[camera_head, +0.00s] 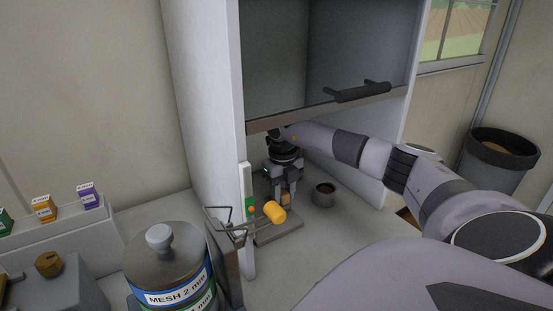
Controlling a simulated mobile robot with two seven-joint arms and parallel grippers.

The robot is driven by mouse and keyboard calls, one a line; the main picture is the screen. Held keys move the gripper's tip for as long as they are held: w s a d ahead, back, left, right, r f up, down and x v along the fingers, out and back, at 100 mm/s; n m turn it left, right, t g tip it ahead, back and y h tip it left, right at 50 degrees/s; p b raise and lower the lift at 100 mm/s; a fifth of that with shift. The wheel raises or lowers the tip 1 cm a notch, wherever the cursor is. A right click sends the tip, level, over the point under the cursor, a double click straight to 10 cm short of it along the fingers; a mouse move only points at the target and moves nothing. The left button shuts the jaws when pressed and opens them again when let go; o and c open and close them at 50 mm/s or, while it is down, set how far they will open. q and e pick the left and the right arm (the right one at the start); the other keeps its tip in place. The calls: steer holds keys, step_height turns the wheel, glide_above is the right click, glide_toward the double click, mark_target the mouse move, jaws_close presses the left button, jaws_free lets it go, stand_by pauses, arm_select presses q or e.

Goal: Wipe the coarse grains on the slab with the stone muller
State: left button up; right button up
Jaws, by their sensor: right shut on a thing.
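My right gripper (286,190) reaches into the cabinet from the right and points down. It is shut on a small brownish piece, which looks like the stone muller (286,199), held upright at or just above the slab. I cannot tell whether the muller touches it. My left gripper is not in view.
A dark round cup (323,194) stands right of the slab. The raised glass sash (330,60) hangs above my arm.

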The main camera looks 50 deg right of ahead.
steer(key=shift+r, duration=0.1)
steer(key=shift+w+a+p, duration=0.25)
steer(key=shift+a+p, duration=0.3)
steer(key=shift+a, duration=0.3)
steer(key=shift+w+a, duration=0.45)
steer(key=shift+a, duration=0.9)
steer(key=shift+w+a, duration=0.4)
steer(key=shift+a, duration=0.9)
steer(key=shift+w+a, duration=0.45)
steer(key=shift+a, duration=0.9)
steer(key=shift+d+r, duration=0.1)
steer(key=shift+r, duration=2.85)
steer(key=shift+r, duration=0.1)
